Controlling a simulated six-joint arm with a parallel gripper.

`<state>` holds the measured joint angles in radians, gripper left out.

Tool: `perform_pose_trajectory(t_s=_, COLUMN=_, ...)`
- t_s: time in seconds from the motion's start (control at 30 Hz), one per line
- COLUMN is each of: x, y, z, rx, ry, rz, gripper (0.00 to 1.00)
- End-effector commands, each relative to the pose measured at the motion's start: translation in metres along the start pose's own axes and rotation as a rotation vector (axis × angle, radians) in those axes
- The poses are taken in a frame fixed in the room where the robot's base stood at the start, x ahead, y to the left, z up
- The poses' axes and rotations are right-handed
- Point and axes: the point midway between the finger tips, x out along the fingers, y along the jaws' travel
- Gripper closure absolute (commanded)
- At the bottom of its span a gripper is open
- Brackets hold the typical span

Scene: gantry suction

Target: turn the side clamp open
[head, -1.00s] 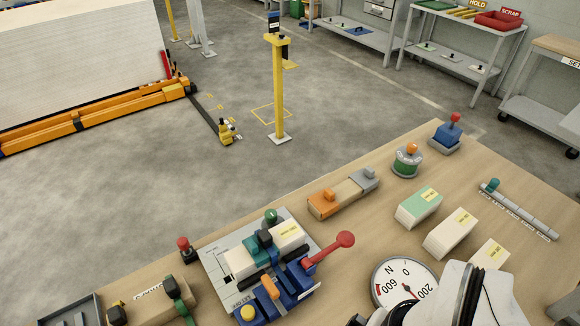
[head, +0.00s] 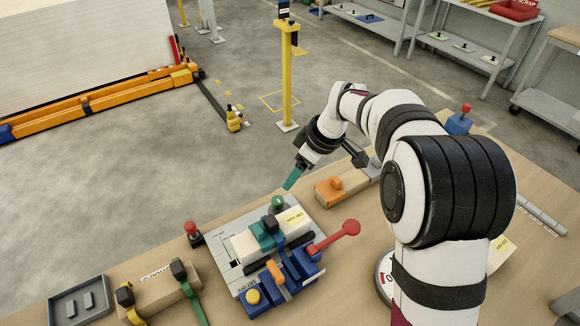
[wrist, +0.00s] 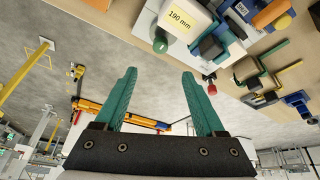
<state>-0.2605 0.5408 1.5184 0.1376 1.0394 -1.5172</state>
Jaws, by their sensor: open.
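A fixture with a grey base plate (head: 222,257) sits on the bench. It bears a pale block (head: 297,217), a teal and black clamp piece, and blue parts with an orange handle (head: 275,271) and a red-knobbed lever (head: 346,229). A green round knob (head: 278,202) stands at its back edge; I cannot tell for sure which part is the side clamp. My gripper (head: 290,181) is open and empty, above and just behind the green knob. In the wrist view my gripper (wrist: 159,73) shows two spread teal fingers, with the knob (wrist: 160,45) beyond their tips.
A red push-button (head: 192,230) stands left of the fixture, and a wooden block with green and yellow straps (head: 160,291) farther left. A wooden block with an orange piece (head: 334,188) lies to the right, near my arm.

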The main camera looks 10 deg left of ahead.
Motion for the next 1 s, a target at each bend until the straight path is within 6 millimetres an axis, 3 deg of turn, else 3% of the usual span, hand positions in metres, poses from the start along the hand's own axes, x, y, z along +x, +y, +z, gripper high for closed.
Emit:
perform_pose_trajectory(t_s=0.3, x=0.091, y=-0.002, z=0.002, rx=0.004, ry=-0.005, rz=-0.004, gripper=0.28)
perform_pose_trajectory(t_s=0.5, x=0.129, y=-0.001, z=0.002, rx=0.006, ry=-0.004, rz=-0.002, gripper=0.28)
perform_pose_trajectory(t_s=0.63, x=0.139, y=-0.001, z=0.002, rx=0.006, ry=-0.003, rz=-0.001, gripper=0.28)
perform_pose_trajectory(t_s=0.9, x=0.141, y=-0.001, z=0.002, rx=0.006, ry=-0.002, rz=0.0, gripper=0.28)
perform_pose_trajectory(t_s=1.0, x=0.141, y=-0.001, z=0.002, rx=0.006, ry=-0.002, rz=0.0, gripper=0.43)
